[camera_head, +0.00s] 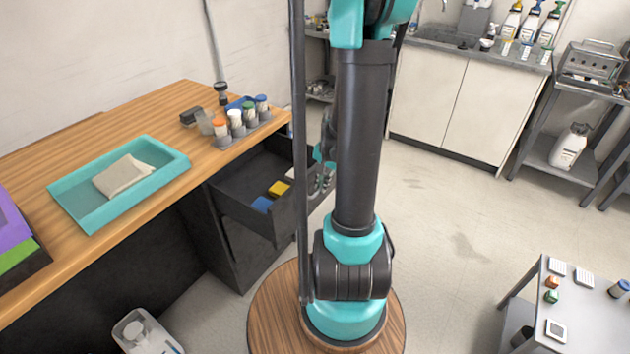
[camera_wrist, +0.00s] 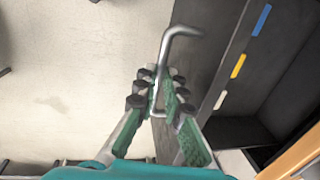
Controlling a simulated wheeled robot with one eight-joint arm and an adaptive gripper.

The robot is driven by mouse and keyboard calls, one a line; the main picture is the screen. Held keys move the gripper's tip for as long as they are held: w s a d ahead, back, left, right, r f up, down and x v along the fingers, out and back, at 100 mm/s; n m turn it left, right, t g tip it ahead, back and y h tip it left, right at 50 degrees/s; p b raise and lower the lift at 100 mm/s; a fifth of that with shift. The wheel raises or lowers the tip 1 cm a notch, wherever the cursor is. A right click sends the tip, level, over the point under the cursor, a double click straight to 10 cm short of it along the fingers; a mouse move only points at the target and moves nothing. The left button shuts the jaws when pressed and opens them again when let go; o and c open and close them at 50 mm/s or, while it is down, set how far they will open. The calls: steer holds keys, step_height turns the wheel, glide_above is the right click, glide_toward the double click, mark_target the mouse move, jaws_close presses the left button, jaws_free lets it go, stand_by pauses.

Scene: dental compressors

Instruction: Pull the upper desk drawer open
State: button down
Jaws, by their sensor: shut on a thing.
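The upper desk drawer (camera_head: 243,211) is dark grey and stands pulled out from the wooden desk (camera_head: 85,134), its inside showing. In the wrist view its dark front panel (camera_wrist: 205,55) lies right of my gripper (camera_wrist: 163,88). A bent metal bar handle (camera_wrist: 182,31) on that front runs between my gripper's green-padded fingers, which are shut on it. In the head view my gripper (camera_head: 322,176) is partly hidden behind my arm at the drawer front.
A teal tray (camera_head: 68,197) with a folded cloth (camera_head: 123,175) and several capped bottles (camera_head: 236,121) stand on the desk. A white container (camera_head: 146,332) is on the floor at lower left. A grey table (camera_head: 590,318) stands at lower right. Open floor (camera_head: 450,215) lies right of my arm.

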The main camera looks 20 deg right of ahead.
stand_by(0.3)
steer(key=c, duration=1.9)
jaws_free()
steer(key=shift+s+d+r, duration=0.1)
steer(key=r, duration=0.4)
steer(key=s+r, duration=0.1)
steer(key=r, duration=0.2)
steer(key=d+r, duration=0.1)
steer(key=r, duration=0.3)
steer(key=shift+s+d+r, duration=0.1)
steer(key=shift+s+r, duration=0.2)
steer(key=shift+s, duration=0.1)
steer(key=s+a+f+n, duration=0.2)
steer(key=a+n, duration=0.1)
steer(key=s+a+f+n+t, duration=0.1)
steer(key=s+a+f+n, duration=0.1)
steer(key=s+a+n, duration=0.1)
steer(key=s+a+f+n+t+h, duration=0.1)
steer(key=s+a+f+n, duration=0.2)
steer(key=a+n, duration=0.2)
steer(key=shift+s+a, duration=0.1)
steer(key=shift+s, duration=0.05)
